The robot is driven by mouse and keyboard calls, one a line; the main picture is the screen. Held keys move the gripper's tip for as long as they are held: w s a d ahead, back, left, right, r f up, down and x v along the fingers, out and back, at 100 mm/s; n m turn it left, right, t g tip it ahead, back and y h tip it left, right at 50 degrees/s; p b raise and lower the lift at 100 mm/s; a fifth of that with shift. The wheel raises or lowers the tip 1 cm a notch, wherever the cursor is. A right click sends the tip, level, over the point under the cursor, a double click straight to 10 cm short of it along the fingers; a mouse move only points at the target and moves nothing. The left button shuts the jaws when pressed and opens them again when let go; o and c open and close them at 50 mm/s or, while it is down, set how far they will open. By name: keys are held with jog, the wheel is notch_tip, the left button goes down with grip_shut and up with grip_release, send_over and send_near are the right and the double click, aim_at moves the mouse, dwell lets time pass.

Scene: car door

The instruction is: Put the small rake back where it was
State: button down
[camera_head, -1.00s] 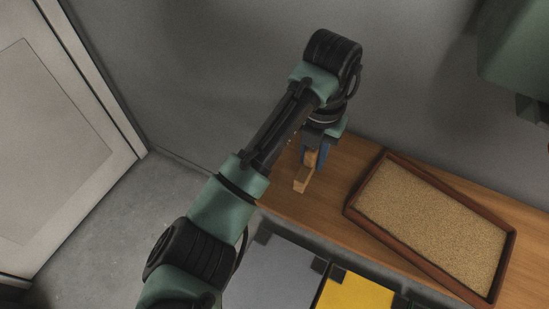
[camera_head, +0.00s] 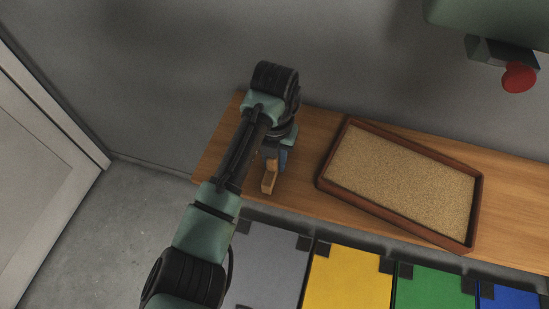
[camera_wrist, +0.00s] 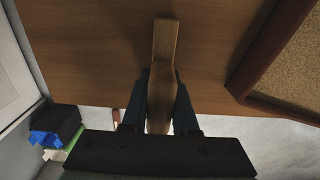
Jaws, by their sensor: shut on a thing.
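The small rake (camera_head: 269,181) is a light wooden tool. My gripper (camera_head: 274,160) is shut on it above the left part of the wooden table. In the wrist view the rake's wooden part (camera_wrist: 165,45) sticks out from between the dark fingers of my gripper (camera_wrist: 160,95). The rake's tines cannot be made out, and the fingers hide part of it. I cannot tell whether it touches the table. The sand tray (camera_head: 400,185), with a red-brown frame, lies to the right of the gripper, apart from the rake.
The wooden table (camera_head: 318,207) runs along the grey wall. Grey, yellow (camera_head: 348,280), green and blue panels lie in front of it. A red knob (camera_head: 518,77) under a green housing is at the upper right. A door (camera_head: 40,170) is at the left. Bare tabletop surrounds the gripper.

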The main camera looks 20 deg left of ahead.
jog(key=shift+f, duration=0.1)
jog(key=c, duration=0.7)
grip_release()
notch_tip(320, 180, up, 12)
jog(key=p, duration=0.3)
jog(key=shift+r, duration=0.2)
